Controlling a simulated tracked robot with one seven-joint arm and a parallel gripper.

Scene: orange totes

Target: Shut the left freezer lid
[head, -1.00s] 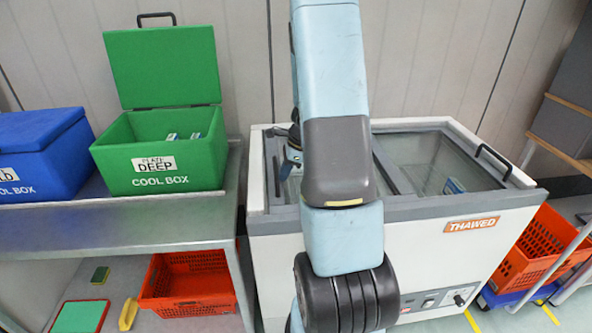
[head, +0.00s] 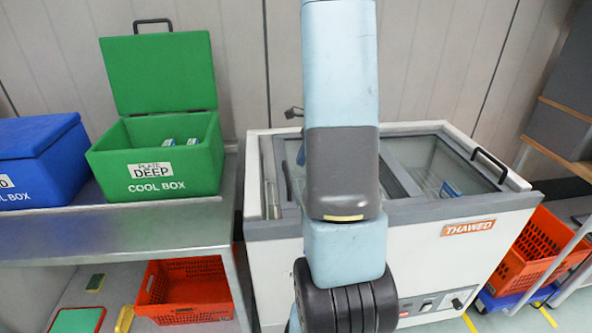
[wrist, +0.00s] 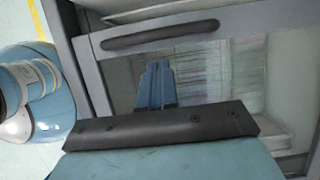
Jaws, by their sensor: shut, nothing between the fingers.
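The white chest freezer (head: 440,255) stands at centre right in the head view. Its left lid (head: 284,172) is glass in a grey frame and mostly hidden behind my arm. A narrow strip shows between the lid's left frame and the freezer's left rim; I cannot tell how far open it is. In the wrist view a grey-framed glass lid (wrist: 88,58) carries a dark bar handle (wrist: 160,36). My gripper (wrist: 157,68) is shut and empty, over the glass below that handle, apart from it in the picture. Contact with the glass cannot be told.
A metal table (head: 120,235) at left bears an open green cool box (head: 170,185) and a blue one (head: 40,160). Orange crates (head: 185,290) (head: 530,250) sit under the table and right of the freezer.

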